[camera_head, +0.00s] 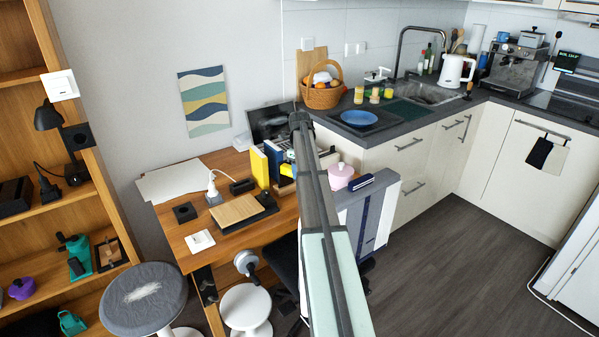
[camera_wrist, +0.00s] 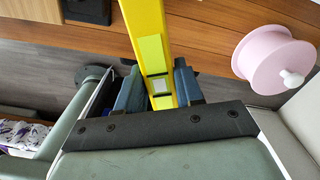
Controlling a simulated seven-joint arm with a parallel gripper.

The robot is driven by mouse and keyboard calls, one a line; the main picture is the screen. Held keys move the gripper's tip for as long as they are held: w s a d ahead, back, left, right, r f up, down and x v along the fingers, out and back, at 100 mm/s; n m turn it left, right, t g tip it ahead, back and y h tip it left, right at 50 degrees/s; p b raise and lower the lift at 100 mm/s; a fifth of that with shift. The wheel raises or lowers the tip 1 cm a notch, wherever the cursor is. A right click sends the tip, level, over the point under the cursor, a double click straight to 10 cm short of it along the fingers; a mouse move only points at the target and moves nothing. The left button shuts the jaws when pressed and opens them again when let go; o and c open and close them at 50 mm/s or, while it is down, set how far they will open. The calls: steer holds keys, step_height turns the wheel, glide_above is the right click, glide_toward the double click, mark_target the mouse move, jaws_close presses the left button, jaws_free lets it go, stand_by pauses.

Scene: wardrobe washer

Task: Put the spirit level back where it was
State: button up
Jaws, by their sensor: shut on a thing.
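The spirit level (camera_wrist: 143,25) is a long yellow bar with a pale green-yellow panel and a small light window. In the wrist view it runs from the top edge down between the two blue-grey fingers of my gripper (camera_wrist: 158,78). The fingers are shut on it, one on each side.
A pink lidded pot (camera_wrist: 272,58) is right of the level; it also shows in the head view (camera_head: 340,177). The wooden desk (camera_head: 205,222) bears upright yellow and blue books (camera_head: 259,168), a wooden board (camera_head: 236,210) and a plug. A round grey stool (camera_head: 143,293) stands in front.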

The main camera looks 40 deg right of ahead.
steer(key=shift+f, duration=0.15)
stand_by(0.3)
steer(key=shift+f, duration=3.85)
steer(key=o, duration=1.5)
steer(key=shift+r, duration=0.1)
step_height(320, 180, up, 14)
steer(key=shift+f, duration=0.2)
